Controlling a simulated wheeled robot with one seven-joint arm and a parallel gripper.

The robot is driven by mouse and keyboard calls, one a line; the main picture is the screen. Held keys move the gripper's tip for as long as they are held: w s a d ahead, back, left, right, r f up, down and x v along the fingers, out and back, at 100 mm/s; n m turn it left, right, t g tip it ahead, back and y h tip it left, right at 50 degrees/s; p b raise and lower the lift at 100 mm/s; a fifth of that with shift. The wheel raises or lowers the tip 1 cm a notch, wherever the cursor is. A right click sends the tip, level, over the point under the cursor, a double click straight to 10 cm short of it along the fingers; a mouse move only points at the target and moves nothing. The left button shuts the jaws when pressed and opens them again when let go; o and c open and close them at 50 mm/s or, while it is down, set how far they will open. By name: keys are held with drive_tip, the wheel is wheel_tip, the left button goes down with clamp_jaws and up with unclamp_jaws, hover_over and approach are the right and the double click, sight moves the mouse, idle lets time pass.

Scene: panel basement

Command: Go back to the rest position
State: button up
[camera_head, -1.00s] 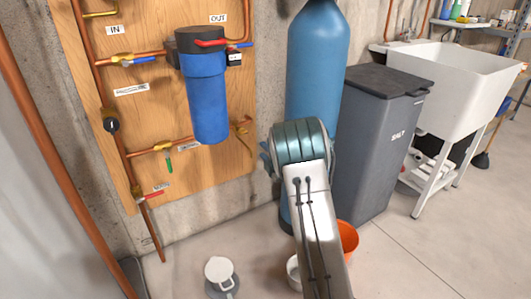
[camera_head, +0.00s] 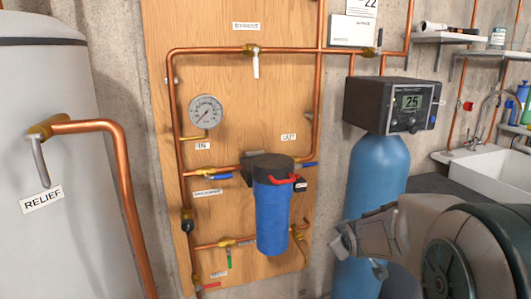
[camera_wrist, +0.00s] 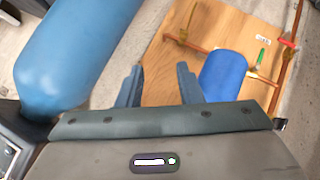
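My gripper (camera_head: 360,254) is at the lower right of the head view, in front of the blue tank (camera_head: 376,175). Part of my arm fills the lower right corner behind it. In the wrist view my gripper (camera_wrist: 159,84) has its two blue-grey fingers apart with nothing between them. The blue filter housing (camera_wrist: 223,76) lies beyond the right finger, and the blue tank (camera_wrist: 75,50) is at the upper left.
The filter housing (camera_head: 271,210) hangs on a wooden panel (camera_head: 243,110) with copper pipes, valves and a pressure gauge (camera_head: 206,111). A grey tank (camera_head: 50,130) stands at the left. A white sink (camera_head: 490,167) is at the right.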

drive_tip(key=s+a+r+m+g+p, duration=0.2)
drive_tip(key=s+r+p, duration=0.2)
drive_tip(key=s, duration=0.5)
drive_tip(key=s+a+r+m+g+p, duration=0.2)
drive_tip(key=s+r+p, duration=0.1)
drive_tip(key=s, duration=0.6)
drive_tip(key=s+a+r+m+g+y+p, duration=0.1)
drive_tip(key=s+a+r+m+g+p, duration=0.1)
drive_tip(key=s, duration=0.7)
wheel_tip(320, 180, up, 3)
drive_tip(key=g+p, duration=0.1)
drive_tip(key=p, duration=0.1)
drive_tip(key=shift+r+m+p, duration=0.2)
drive_tip(key=shift+m+p, duration=0.15)
drive_tip(key=shift+m, duration=0.05)
drive_tip(key=shift+a, duration=0.1)
